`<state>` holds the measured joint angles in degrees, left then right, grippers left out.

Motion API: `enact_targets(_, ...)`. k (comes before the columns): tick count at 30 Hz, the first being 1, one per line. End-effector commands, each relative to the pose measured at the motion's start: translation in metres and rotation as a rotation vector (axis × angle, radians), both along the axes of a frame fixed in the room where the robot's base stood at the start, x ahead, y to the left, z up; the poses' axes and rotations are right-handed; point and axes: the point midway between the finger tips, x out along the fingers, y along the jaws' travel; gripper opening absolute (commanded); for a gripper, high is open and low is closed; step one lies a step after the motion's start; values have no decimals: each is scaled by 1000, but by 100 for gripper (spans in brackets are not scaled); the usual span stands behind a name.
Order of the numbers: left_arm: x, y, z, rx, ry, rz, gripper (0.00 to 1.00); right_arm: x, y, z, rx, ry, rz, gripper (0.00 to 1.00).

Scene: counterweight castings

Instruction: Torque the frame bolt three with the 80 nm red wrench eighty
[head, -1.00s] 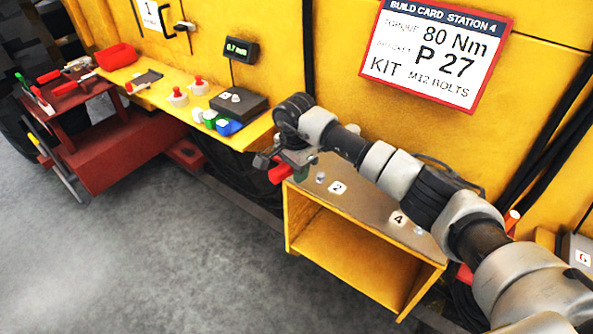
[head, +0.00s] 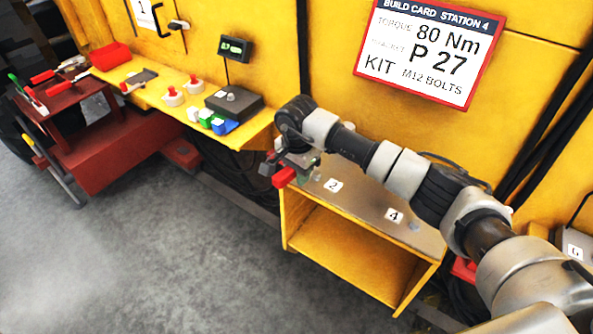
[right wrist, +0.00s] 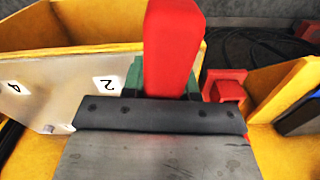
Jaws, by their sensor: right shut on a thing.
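My right gripper (head: 290,165) is shut on a red-handled tool, taken as the red wrench (head: 284,177). It is at the far left corner of the frame's grey top plate (head: 360,197). In the right wrist view the red wrench (right wrist: 173,48) stands out beyond the jaws, with a green part behind it. The plate shows labels 2 (head: 333,185) and 4 (head: 394,215), and a bolt head (head: 414,227) near label 4. No label 3 is in sight; the gripper and arm hide part of the plate. I cannot tell whether the wrench touches a bolt. My left gripper is not in view.
The build card (head: 430,50) reads 80 Nm, P 27, M12 bolts. A dark red stand (head: 85,110) holds several red-handled tools. The grey floor is clear.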

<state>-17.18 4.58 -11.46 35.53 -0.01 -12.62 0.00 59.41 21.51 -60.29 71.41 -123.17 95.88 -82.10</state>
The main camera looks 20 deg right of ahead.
Motion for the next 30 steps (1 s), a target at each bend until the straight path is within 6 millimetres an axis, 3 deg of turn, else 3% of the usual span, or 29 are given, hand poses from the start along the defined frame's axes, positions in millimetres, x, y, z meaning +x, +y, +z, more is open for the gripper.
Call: enact_targets(30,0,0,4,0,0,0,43,-15,-13,1,-1,-3,96,0)
